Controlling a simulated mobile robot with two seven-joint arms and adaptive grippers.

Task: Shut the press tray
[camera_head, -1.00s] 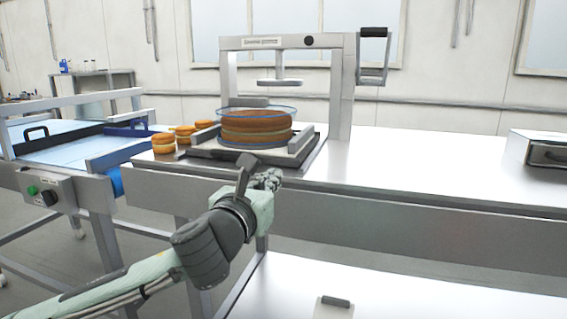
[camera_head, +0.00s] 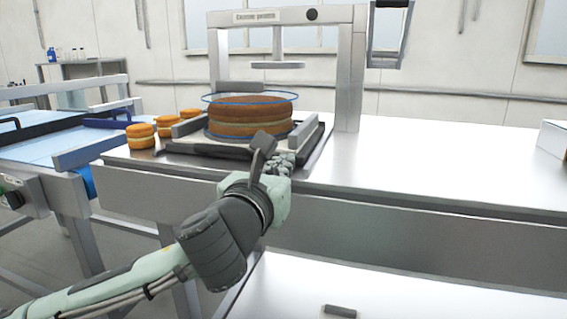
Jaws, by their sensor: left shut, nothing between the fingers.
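The press (camera_head: 345,75) is a metal frame standing on the steel table, with a round pressing plate (camera_head: 277,65) raised under its crossbar. Its tray (camera_head: 187,141) lies in front of and below the frame, with raised side rails. A layered brown cake (camera_head: 250,116) sits on the tray inside a clear blue-rimmed ring. My left gripper (camera_head: 272,152) is shut and empty at the tray's front edge, hiding part of it. I cannot tell whether it touches the tray. My right gripper is not in view.
Several small filled rounds (camera_head: 141,136) stand left of the tray. A blue conveyor (camera_head: 50,145) is at the left. The press lever (camera_head: 390,35) hangs at the frame's right.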

